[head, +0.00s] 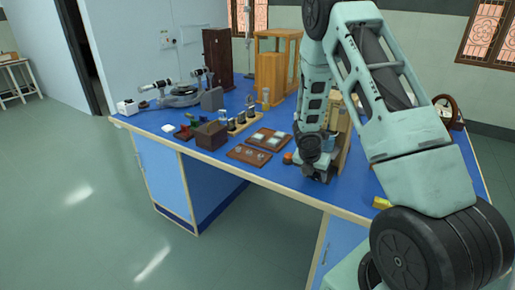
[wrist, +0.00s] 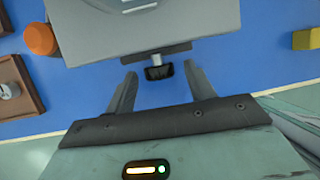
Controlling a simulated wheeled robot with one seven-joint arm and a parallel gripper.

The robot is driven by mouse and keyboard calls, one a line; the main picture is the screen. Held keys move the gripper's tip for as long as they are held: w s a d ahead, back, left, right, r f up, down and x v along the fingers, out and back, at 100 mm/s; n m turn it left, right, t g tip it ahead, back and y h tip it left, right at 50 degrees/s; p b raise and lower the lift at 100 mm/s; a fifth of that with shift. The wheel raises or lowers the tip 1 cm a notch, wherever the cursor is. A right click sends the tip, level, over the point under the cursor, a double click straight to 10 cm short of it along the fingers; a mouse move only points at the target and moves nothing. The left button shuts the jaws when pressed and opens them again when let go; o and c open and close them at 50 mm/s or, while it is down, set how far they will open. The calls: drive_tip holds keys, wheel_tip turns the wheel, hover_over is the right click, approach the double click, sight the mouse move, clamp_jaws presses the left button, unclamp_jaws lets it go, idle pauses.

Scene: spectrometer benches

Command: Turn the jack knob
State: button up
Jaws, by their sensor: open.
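In the wrist view, the jack is a grey plate-topped block (wrist: 205,22) at the top. Its dark jack knob (wrist: 159,72) sticks out on a short pale shaft from the side facing me. My gripper (wrist: 158,80) is open, with one finger on each side of the knob. Gaps show between the knob and both fingers. In the head view, my gripper (head: 318,172) points down at the bench's front edge. My arm hides most of the jack and the knob there.
The blue bench (head: 215,170) carries wooden trays (head: 249,154), a dark brown box (head: 211,135) and a spectrometer (head: 180,95) to the left. An orange round object (wrist: 40,39) lies left of the jack. A yellow block (wrist: 306,39) lies to its right. Floor is clear in front.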

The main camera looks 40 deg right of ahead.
drive_tip(key=shift+w+r+g+h+p, duration=0.15)
drive_tip(key=shift+g+p, duration=0.25)
drive_tip(key=shift+p, duration=0.85)
drive_tip(key=shift+s+r+g+h+p, duration=0.15)
drive_tip(key=shift+g+p, duration=0.25)
drive_tip(key=shift+p, duration=0.8)
drive_tip(key=shift+w+a+r, duration=0.2)
drive_tip(key=shift+w+a, duration=0.05)
drive_tip(key=v, duration=1.7)
drive_tip(key=s+a+m+y+b, duration=0.1)
drive_tip(key=s+a+m+b, duration=0.1)
drive_tip(key=a, duration=0.7)
drive_tip(key=s+a+r+m+y+b, duration=0.1)
drive_tip(key=s+a+m, duration=0.1)
drive_tip(key=a, duration=0.7)
drive_tip(key=shift+s+m+t+b, duration=0.35)
drive_tip(key=shift+s+m+t, duration=0.05)
drive_tip(key=shift+m, duration=0.5)
drive_tip(key=shift+a+r, duration=0.1)
drive_tip(key=shift+r, duration=0.05)
